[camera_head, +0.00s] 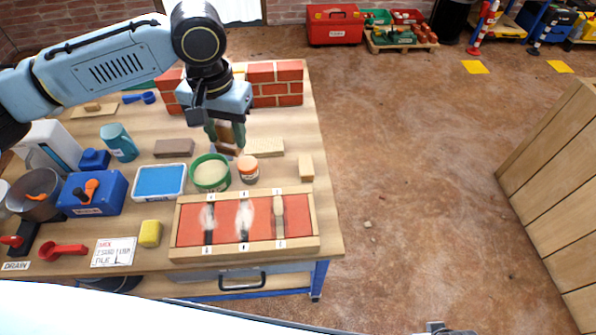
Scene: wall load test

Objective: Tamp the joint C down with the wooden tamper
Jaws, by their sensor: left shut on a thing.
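My left gripper (226,130) is shut on a brown wooden piece (229,139), which looks like the wooden tamper. It holds it behind the green round tub, above the bench. The fingers hide part of it, and I cannot tell if its lower end touches the bench. A wood-framed panel (185,215) with red brick faces and three joints lies at the front of the bench. The rightmost joint (279,217), apparently joint C, has a pale beige strip on its upper part. The other two joints carry whitish smears. A small grey part at the bottom edge (437,327) may be my right gripper.
Near the held piece stand a green tub (211,173) of pale material and an orange-banded jar (248,169). A blue tray (160,181), yellow sponge (150,233) and wooden block (306,167) lie around. A brick wall (276,84) stands at the back.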

